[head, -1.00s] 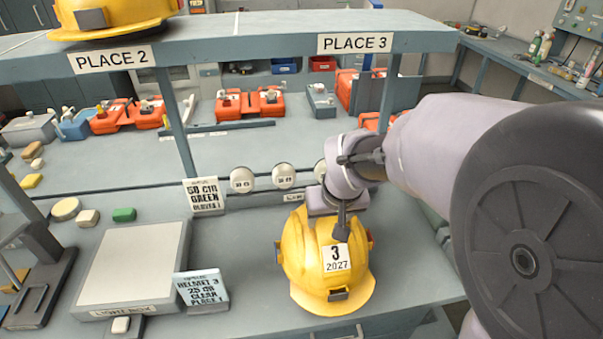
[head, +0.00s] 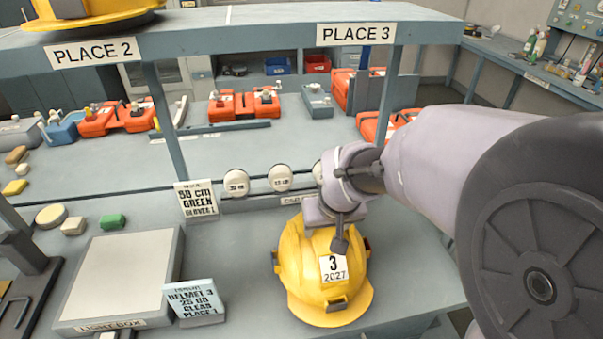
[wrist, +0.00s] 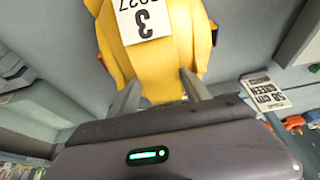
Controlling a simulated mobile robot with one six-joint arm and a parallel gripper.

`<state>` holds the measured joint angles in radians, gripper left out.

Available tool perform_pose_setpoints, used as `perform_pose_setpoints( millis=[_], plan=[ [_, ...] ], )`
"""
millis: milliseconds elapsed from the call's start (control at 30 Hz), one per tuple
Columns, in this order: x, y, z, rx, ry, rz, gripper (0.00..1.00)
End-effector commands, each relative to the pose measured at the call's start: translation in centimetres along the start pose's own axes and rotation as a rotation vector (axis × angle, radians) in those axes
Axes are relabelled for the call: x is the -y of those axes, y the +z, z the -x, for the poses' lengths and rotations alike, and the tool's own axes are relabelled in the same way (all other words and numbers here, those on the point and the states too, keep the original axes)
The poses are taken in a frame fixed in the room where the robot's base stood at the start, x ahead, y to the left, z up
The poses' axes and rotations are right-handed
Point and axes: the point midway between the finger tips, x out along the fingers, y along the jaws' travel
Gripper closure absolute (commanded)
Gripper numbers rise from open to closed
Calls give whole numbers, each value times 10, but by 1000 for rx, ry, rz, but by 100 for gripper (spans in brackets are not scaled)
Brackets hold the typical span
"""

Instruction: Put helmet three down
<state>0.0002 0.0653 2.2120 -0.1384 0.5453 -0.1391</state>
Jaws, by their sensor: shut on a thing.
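Helmet three (head: 318,283) is yellow with a white label reading "3 2027". It is at the front right of the grey bench in the head view, and I cannot tell whether it touches the bench top. My gripper (head: 340,232) is above its crown, shut on it. In the wrist view the helmet (wrist: 180,62) fills the upper middle, with the two fingers of my gripper (wrist: 160,90) against it. A card (head: 196,303) reading "HELMET 3 25 dB CLEAR PLACE 1" stands to its left.
The lightbox (head: 120,278) lies left of the card.

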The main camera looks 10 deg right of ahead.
Motion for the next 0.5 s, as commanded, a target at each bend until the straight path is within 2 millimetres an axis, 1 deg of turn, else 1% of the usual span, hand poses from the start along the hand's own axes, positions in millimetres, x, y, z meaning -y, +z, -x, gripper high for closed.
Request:
perform_pose_setpoints(
  millis=[67,100,167,200,500],
  plan=[
    [0,1,-3,-1,0,0,100],
    [0,2,-4,0,0,0,42],
    [0,1,-3,0,0,0,30],
    [0,1,-3,0,0,0,22],
    [0,0,-1,0,0,0,22]
  ],
)
